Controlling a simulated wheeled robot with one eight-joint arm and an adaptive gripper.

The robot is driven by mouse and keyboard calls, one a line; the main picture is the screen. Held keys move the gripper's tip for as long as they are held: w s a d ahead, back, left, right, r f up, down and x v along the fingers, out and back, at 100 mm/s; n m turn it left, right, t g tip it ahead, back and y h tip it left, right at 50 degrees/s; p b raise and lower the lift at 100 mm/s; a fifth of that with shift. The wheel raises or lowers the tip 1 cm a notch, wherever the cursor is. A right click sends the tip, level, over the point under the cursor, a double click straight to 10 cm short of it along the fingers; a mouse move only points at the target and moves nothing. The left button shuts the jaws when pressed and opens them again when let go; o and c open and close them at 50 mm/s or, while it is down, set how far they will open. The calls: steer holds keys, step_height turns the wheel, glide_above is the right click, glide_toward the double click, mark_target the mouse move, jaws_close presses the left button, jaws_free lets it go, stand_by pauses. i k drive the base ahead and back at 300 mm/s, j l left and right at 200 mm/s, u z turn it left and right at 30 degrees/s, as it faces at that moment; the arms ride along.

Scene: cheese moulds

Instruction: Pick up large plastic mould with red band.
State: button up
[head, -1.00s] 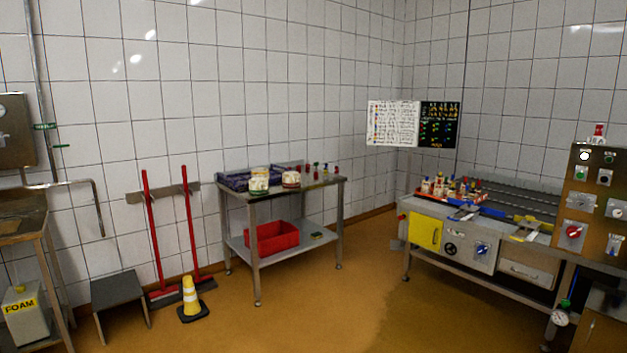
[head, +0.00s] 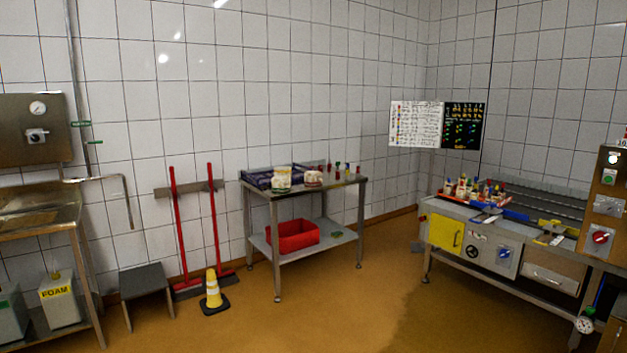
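On the steel table by the back wall stand two white tub-like moulds. The left mould (head: 281,179) shows a greenish band. The right mould (head: 312,178) shows a reddish-brown band, but it is small and I cannot tell its size class. They stand close together in front of a dark blue crate (head: 258,179). More small coloured items (head: 463,188) stand in a tray on the machine at the right, too small to tell apart. My gripper is not in view.
The steel table (head: 345,184) holds a red bin (head: 292,236) on its lower shelf. A yellow cone (head: 213,289), a grey step stool (head: 146,284) and red-handled brooms (head: 180,220) stand left of it. The orange floor (head: 340,310) is clear in front.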

mark_target(311, 178)
steer(key=i+z, duration=0.4)
steer(key=i, duration=1.7)
steer(key=i+u, duration=0.2)
steer(key=i, duration=0.35)
steer(key=i+l+u, duration=0.2)
steer(key=i, duration=0.3)
steer(key=i+l+u, duration=0.15)
steer(key=i, duration=0.35)
steer(key=i+l+u, duration=0.2)
steer(key=i+l, duration=0.2)
steer(key=i, duration=0.1)
